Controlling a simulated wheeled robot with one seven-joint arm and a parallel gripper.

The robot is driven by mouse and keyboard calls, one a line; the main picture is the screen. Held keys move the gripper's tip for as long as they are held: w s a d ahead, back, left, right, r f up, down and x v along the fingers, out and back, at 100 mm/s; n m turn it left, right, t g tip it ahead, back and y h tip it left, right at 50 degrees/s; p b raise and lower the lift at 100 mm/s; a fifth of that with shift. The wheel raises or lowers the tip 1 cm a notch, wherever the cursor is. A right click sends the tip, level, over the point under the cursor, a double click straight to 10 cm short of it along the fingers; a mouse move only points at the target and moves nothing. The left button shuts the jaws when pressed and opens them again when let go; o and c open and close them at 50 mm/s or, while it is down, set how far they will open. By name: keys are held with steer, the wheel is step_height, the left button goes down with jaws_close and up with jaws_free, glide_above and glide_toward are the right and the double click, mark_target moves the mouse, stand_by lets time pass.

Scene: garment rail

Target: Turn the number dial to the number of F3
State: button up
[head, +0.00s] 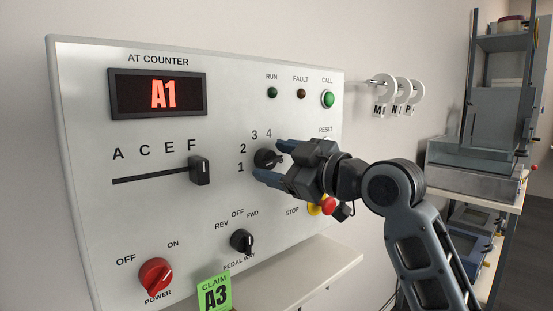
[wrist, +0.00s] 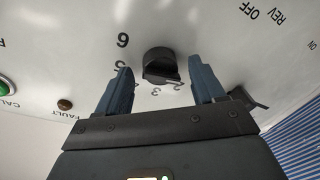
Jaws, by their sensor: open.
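The number dial (head: 268,159) is a black round knob on the control panel, with 1, 2, 3 and 4 readable around it in the head view. The dial (wrist: 160,63) also shows in the wrist view, its pale mark towards the low numbers; whether it meets 1 or 2 I cannot tell. My gripper (head: 272,161) is open, one finger on either side of the dial. In the wrist view my gripper (wrist: 161,76) shows gaps between fingers and knob. The display (head: 163,94) reads A1. The letter slider (head: 200,171) stands at F.
The red power knob (head: 155,275), the pedal knob (head: 242,241) and the yellow-and-red stop button (head: 327,205) are on the same panel. A green claim tag (head: 215,292) reads A3. A pale shelf (head: 310,270) juts out below. Ring markers (head: 398,90) hang on a rail at right.

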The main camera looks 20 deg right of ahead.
steer(key=shift+w+a, duration=0.1)
steer(key=shift+w, duration=0.15)
steer(key=c, duration=1)
